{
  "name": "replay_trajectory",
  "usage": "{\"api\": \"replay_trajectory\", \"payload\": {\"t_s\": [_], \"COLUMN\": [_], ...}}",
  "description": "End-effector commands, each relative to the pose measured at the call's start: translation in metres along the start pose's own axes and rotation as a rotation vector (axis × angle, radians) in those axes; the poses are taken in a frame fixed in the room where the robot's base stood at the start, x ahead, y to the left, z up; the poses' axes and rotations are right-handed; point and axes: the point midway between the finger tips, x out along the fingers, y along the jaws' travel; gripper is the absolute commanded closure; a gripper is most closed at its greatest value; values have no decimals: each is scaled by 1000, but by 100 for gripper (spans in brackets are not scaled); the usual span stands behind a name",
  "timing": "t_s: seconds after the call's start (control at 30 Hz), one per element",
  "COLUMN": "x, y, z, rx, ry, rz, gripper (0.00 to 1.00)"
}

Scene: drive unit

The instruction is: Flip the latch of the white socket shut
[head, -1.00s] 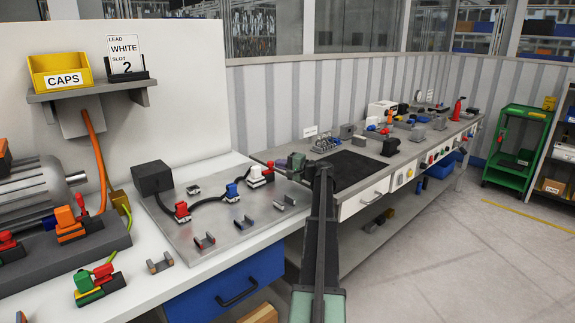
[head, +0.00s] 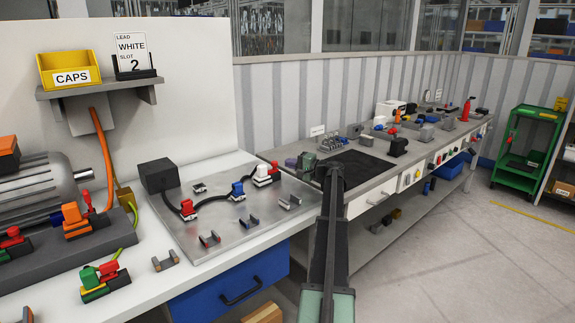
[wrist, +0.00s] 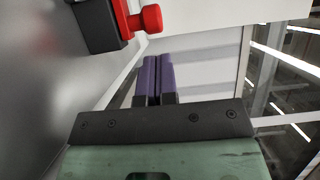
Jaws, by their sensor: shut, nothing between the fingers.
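The white socket (head: 262,177) is at the back right of the metal plate (head: 225,232), with a small red part at its top right. The latch's position is too small to tell in the head view. My gripper (head: 290,163) is right of the white socket and apart from it. Its purple fingers are together and empty in the wrist view (wrist: 155,75). In that view a red piece with a round knob (wrist: 150,19) on a dark body stands up and left of the fingers; it may be the socket's red part.
A blue socket (head: 238,191) and a red socket (head: 188,210) sit left along the black cable. Several loose clips lie on the plate's front. A black box (head: 158,177) stands at its back left. A second bench with a dark mat (head: 355,165) is beyond my gripper.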

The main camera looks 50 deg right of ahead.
Motion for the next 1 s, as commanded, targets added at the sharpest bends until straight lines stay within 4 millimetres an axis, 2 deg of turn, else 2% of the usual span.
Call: {"api": "replay_trajectory", "payload": {"t_s": [0.03,0.3,0.43,0.6,1.0], "x": [-4,-72,-93,-104,-104], "y": [0,0,0,0,0], "z": [-5,-3,-4,-3,-4], "rx": [0,0,0,0,0], "ry": [-1,0,0,-2,-2], "rz": [0,0,0,0,0], "gripper": [100,100,100,100,100]}}
